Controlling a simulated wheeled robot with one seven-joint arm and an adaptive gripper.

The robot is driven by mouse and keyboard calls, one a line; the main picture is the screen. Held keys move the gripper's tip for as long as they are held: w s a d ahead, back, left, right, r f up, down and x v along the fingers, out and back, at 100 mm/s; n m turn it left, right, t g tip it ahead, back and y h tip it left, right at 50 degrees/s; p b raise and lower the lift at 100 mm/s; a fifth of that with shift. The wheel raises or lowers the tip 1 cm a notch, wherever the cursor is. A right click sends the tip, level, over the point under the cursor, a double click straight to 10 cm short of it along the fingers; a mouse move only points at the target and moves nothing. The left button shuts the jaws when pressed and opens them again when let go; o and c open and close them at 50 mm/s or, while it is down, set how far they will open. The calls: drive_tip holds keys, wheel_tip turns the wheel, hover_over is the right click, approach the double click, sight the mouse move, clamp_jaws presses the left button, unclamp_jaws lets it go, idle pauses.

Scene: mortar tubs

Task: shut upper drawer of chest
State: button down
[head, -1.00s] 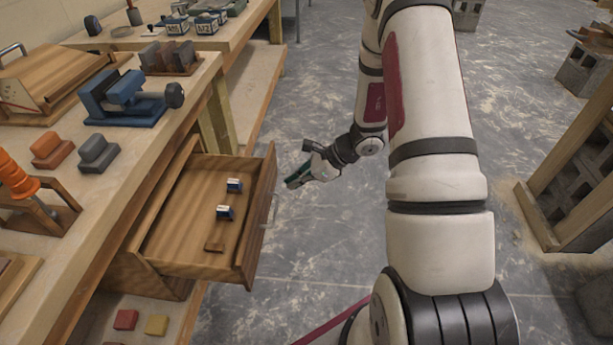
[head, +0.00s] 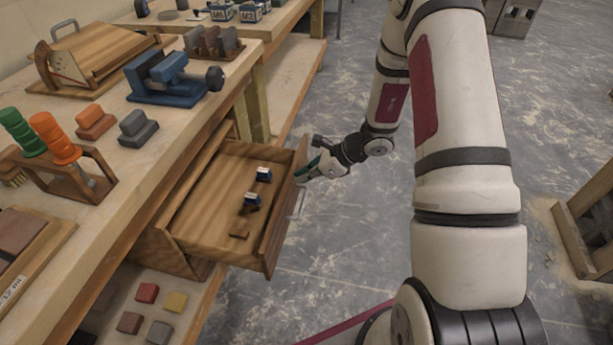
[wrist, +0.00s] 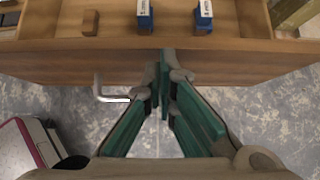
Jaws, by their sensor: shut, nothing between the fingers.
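The upper drawer (head: 205,218) of the chest (head: 150,240) is pulled out from under the workbench. Inside it lie two small blue-and-white items and a brown block. The drawer's wooden front (wrist: 240,62) spans the wrist view, with a metal bar handle (wrist: 110,92) on its outer face. My gripper (head: 302,172) is shut and empty, at the outer side of the drawer front near its far end. In the wrist view my green fingers (wrist: 165,60) reach the front board, right of the handle; whether they touch it I cannot tell.
The bench top holds a blue vise (head: 175,80), an orange-handled tool (head: 55,138) in a rack, and several coloured blocks. A lower shelf (head: 175,325) below the drawer carries more small blocks.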

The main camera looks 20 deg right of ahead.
drive_tip(key=w+a+b, duration=0.1)
drive_tip(key=w+a, duration=0.6)
drive_tip(key=a, duration=0.3)
drive_tip(key=w+a+b, duration=0.1)
drive_tip(key=w+a, duration=0.6)
drive_tip(key=a, duration=0.2)
drive_tip(key=shift+w+a+b, duration=0.2)
drive_tip(key=shift+a+b, duration=0.2)
drive_tip(key=shift+a, duration=0.1)
